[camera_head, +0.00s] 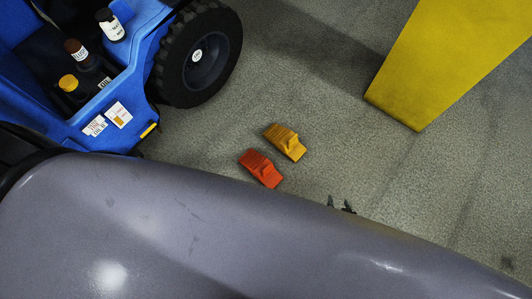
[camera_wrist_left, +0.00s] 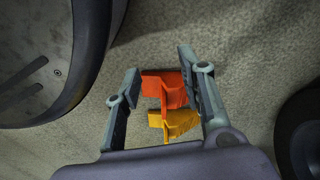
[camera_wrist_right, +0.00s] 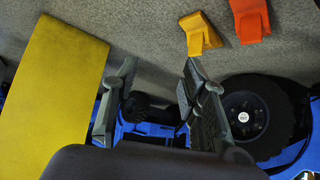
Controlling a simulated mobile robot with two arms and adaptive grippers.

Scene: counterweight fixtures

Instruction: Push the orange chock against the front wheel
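The orange chock (camera_head: 261,169) lies on the grey floor in the head view, just below and left of a yellow chock (camera_head: 286,142). A black wheel (camera_head: 204,62) of the blue vehicle stands up and left, with bare floor between it and both chocks. My left gripper (camera_wrist_left: 158,61) is open in its wrist view. The orange chock (camera_wrist_left: 172,88) and yellow chock (camera_wrist_left: 178,123) appear between its fingers; contact cannot be told. It is hidden in the head view. My right gripper (camera_wrist_right: 160,62) is open and empty; its dark tips (camera_head: 341,206) show right of the chocks.
The blue vehicle (camera_head: 135,55) carries several bottles at upper left. A big yellow block (camera_head: 445,55) stands at upper right. Floor between block and chocks is clear. My own grey body covers the lower head view. A large round dark part (camera_wrist_left: 55,60) fills the left wrist view's left.

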